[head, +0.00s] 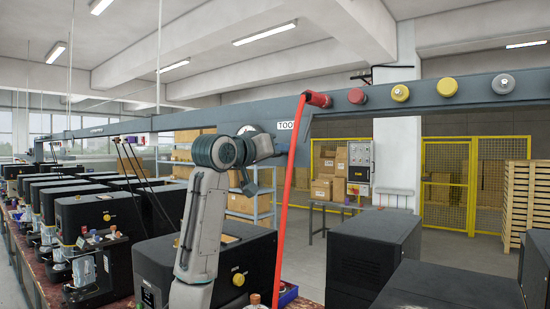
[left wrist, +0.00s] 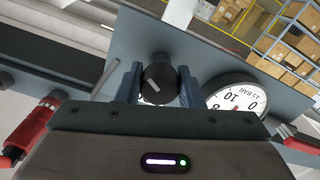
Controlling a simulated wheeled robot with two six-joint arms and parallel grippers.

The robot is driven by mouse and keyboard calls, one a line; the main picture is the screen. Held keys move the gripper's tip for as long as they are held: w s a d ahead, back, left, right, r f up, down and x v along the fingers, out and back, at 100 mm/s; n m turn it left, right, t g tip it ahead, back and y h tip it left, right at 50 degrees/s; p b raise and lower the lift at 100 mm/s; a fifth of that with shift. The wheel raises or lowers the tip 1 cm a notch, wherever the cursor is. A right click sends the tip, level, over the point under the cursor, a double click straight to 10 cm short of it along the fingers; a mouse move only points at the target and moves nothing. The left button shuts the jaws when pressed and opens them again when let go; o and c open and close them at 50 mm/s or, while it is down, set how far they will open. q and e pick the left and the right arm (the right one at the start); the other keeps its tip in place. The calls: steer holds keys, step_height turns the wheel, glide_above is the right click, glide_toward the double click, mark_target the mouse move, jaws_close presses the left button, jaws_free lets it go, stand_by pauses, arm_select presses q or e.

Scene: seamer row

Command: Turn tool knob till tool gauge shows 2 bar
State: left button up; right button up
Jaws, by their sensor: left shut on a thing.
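In the left wrist view the black round tool knob (left wrist: 158,79) with a pale pointer line sits between the two fingers of my left gripper (left wrist: 159,90). The gripper is shut on it. The white round tool gauge (left wrist: 238,98) is right of the fingers, seen upside down and partly covered by the gripper body. Some numbers show, including 0, 8 and 10; I cannot make out its needle or reading. In the head view my left wrist is raised at the overhead rail, beside the white TOOL label (head: 286,126). The knob and gauge face are hidden there. My right gripper is not in view.
The grey overhead rail (head: 434,95) carries red, yellow and grey round fittings. A red hose (head: 290,200) hangs from it close to my left arm. Black machines (head: 108,215) line the bench at left. More black boxes stand at lower right. Yellow fencing is behind.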

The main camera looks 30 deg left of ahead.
arm_select(q)
steer(key=n+b, duration=0.2)
steer(key=n, duration=0.1)
steer(key=shift+f+n, duration=0.1)
steer(key=shift+n, duration=0.3)
steer(key=n+b, duration=0.2)
steer(key=n, duration=0.1)
steer(key=shift+n, duration=0.3)
steer(key=n+b, duration=0.2)
steer(key=n, duration=0.1)
steer(key=shift+n, duration=0.3)
steer(key=shift+r+n+b, duration=0.2)
steer(key=shift+n+b, duration=0.45)
steer(key=shift+n, duration=0.05)
steer(key=o, duration=1)
steer(key=shift+c, duration=0.2)
